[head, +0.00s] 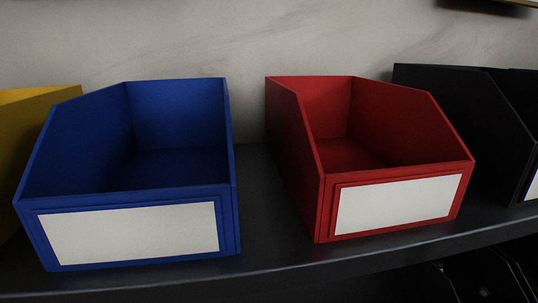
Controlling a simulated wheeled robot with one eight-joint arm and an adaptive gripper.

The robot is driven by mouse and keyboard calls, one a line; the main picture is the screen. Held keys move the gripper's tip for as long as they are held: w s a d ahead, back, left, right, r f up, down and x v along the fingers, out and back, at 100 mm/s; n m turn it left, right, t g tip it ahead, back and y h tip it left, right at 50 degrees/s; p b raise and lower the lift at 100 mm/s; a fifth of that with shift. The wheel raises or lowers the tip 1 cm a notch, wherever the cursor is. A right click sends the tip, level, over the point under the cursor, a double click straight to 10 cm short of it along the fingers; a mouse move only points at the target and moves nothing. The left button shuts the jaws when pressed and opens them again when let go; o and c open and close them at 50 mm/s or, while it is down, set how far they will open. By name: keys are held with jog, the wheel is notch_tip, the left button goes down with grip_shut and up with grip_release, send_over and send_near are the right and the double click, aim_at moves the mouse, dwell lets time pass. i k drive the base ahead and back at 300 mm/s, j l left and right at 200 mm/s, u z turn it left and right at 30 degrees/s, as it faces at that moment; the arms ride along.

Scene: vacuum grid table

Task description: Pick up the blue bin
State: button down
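The blue bin (228,205) stands upright on a dark shelf in the left half of the head view. It has a sloped open top, looks empty inside, and carries a blank white label on its front. Its front lower edge is close to the shelf's front edge. My gripper is not in the head view, so nothing is seen touching the bin.
A red bin (318,190) with a white label stands to the right, across a gap of bare dark shelf (262,215). A yellow bin (30,97) is close on the left. A black bin (450,90) stands at the far right. A pale wall (250,35) is behind.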

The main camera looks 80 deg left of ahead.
aim_at(142, 173)
jog(key=k+l+u, duration=0.2)
jog(key=l, duration=0.25)
jog(key=k+l+u, duration=0.15)
jog(key=k+l, duration=0.25)
jog(key=u, duration=2.6)
